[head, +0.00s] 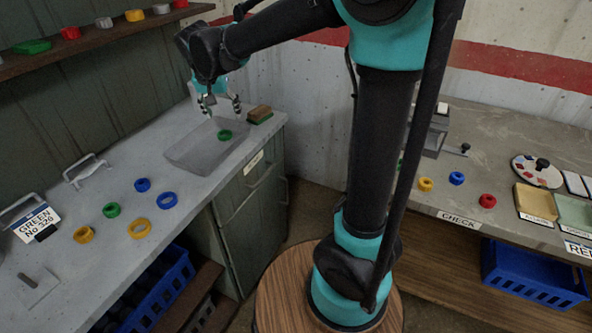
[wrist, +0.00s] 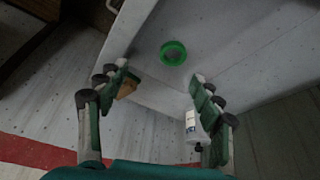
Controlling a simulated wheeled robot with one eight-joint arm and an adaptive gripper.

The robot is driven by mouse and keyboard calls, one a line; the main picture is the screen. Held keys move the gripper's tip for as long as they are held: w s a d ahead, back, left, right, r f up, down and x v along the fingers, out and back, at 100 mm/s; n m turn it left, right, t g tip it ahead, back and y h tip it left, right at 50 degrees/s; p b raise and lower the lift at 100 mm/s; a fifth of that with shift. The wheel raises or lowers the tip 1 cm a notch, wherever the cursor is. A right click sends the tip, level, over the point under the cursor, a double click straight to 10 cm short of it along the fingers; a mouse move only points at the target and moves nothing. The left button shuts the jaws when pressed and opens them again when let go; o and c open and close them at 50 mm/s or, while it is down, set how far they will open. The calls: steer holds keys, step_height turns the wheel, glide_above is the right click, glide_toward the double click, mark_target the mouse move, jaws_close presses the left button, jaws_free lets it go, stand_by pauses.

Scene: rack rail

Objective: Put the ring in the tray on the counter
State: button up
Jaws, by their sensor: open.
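A green ring (head: 225,137) lies in the grey, shallow tray (head: 183,156) on the left counter, near the tray's right side. My gripper (head: 221,111) is above the tray's far part, with its fingers spread and nothing between them. In the wrist view the green ring (wrist: 173,64) lies flat beyond the open fingertips of my gripper (wrist: 160,72), apart from both fingers. More rings lie on the counter left of the tray: blue (head: 142,185), green (head: 111,210) and yellow (head: 83,235) among them.
A brown block (head: 260,115) stands on the counter right of the tray. A white bottle (wrist: 195,128) shows near the right finger in the wrist view. A handled fixture (head: 86,171) stands left of the tray. The right counter (head: 480,140) holds more rings and small trays.

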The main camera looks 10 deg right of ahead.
steer(key=s+d+f+n, duration=0.1)
steer(key=s+d+f, duration=0.3)
steer(key=d, duration=0.4)
steer(key=s+d+f, duration=0.4)
steer(key=d, duration=0.3)
steer(key=s+d+f, duration=0.4)
steer(key=s, duration=0.3)
steer(key=s+d+f+n+y, duration=0.1)
steer(key=s+d+f, duration=0.4)
steer(key=s, duration=0.2)
steer(key=shift+s+n, duration=0.15)
steer(key=shift+n, duration=0.15)
